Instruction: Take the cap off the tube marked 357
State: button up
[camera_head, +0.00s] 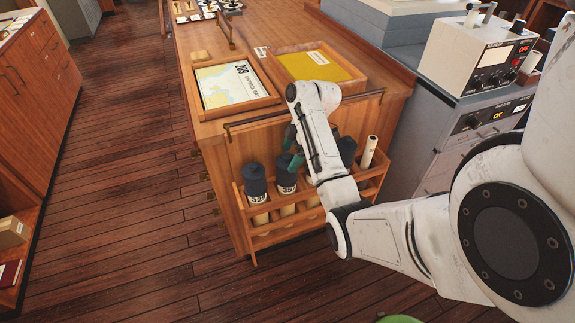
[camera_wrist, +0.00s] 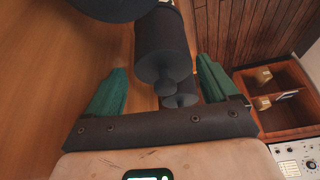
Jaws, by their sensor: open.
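Several chart tubes with dark caps stand in a wooden rack on the end of the chart table. One tube (camera_head: 286,184) has a label on which I read 35; its last digit is unclear. A neighbouring tube (camera_head: 256,183) to its left has a label starting with 32. My gripper (camera_head: 293,147) has green fingers and hangs just above and behind the 35 tube, partly hidden by my arm. In the wrist view my gripper (camera_wrist: 160,90) is open, with a dark cap (camera_wrist: 162,50) showing between and beyond its fingers. I cannot tell whether they touch it, or which tube it belongs to.
The rack (camera_head: 300,225) also holds a dark-capped tube (camera_head: 346,150) and a thin pale roll (camera_head: 369,150) right of my arm. Chart trays lie on the table top (camera_head: 260,22). A grey console (camera_head: 420,140) stands at right. The wooden floor (camera_head: 130,180) at left is clear.

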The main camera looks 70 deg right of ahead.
aim_at(287, 161)
jog(key=x, duration=0.5)
jog(key=shift+a+p, duration=0.2)
jog(key=shift+p, duration=0.15)
jog(key=c, duration=0.8)
